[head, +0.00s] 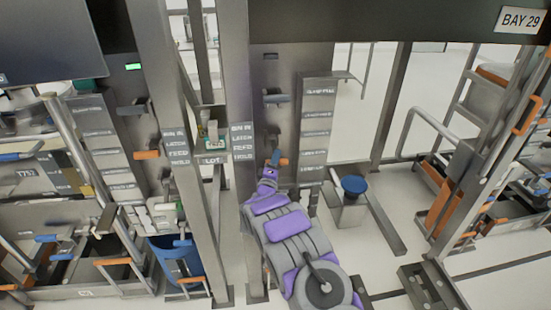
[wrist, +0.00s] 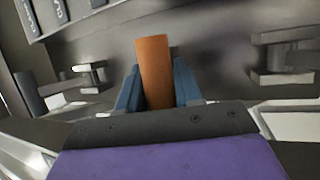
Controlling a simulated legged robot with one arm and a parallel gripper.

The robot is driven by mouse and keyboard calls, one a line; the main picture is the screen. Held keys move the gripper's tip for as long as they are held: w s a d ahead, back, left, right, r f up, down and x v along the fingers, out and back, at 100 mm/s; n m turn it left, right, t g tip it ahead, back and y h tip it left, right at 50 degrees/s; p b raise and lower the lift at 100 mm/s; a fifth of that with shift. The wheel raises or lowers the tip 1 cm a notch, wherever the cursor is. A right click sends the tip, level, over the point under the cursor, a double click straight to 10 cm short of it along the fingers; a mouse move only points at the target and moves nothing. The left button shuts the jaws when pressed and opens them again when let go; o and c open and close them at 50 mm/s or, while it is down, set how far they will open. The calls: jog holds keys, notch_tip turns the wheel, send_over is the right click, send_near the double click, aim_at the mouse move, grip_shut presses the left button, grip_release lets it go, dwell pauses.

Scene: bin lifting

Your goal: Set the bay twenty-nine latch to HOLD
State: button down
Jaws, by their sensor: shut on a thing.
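The latch has an orange handle (head: 284,162), which stands out from a grey upright panel in the head view. My gripper (head: 274,160) is at this handle. In the wrist view the orange handle (wrist: 154,62) rises between the two blue fingers of my gripper (wrist: 155,85), which are shut on it. A label plate (head: 242,143) with several lines of text is on the post left of the handle; its lowest line appears to read HOLD. The BAY 29 sign (head: 520,20) is at the top right. My wrist hides part of the latch's lower side.
A grey lever (head: 276,98) sits above on the same panel. Another orange handle (head: 147,155) is on a similar panel to the left. A blue-topped stool-like object (head: 354,186) stands to the right of my arm. Metal posts flank the panel closely.

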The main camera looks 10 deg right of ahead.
jog(key=r+p, duration=0.1)
jog(key=r+g+p, duration=0.1)
jog(key=p, duration=0.1)
jog(key=r+n+g+p, duration=0.1)
jog(key=p, duration=0.1)
jog(key=shift+s+r+y, duration=0.2)
jog(key=shift+s+y, duration=0.05)
jog(key=shift+y, duration=0.15)
notch_tip(320, 180, up, 2)
jog(key=n+g+y+p, duration=0.1)
jog(key=p, duration=0.5)
jog(key=shift+g, duration=0.4)
jog(key=r+g+p, duration=0.1)
jog(key=p, duration=0.2)
jog(key=r+g+p, duration=0.1)
jog(key=p, duration=0.3)
jog(key=shift+w+a+n+y, duration=0.1)
jog(key=shift+w+n+y, duration=0.2)
jog(key=shift+n, duration=0.1)
jog(key=shift+p, duration=0.75)
jog(key=shift+w+r+p, duration=0.1)
jog(key=shift+w+p, duration=0.05)
jog(key=shift+p, duration=0.5)
jog(key=c, duration=0.8)
grip_release()
jog(key=shift+w, duration=0.1)
jog(key=shift+c, duration=0.2)
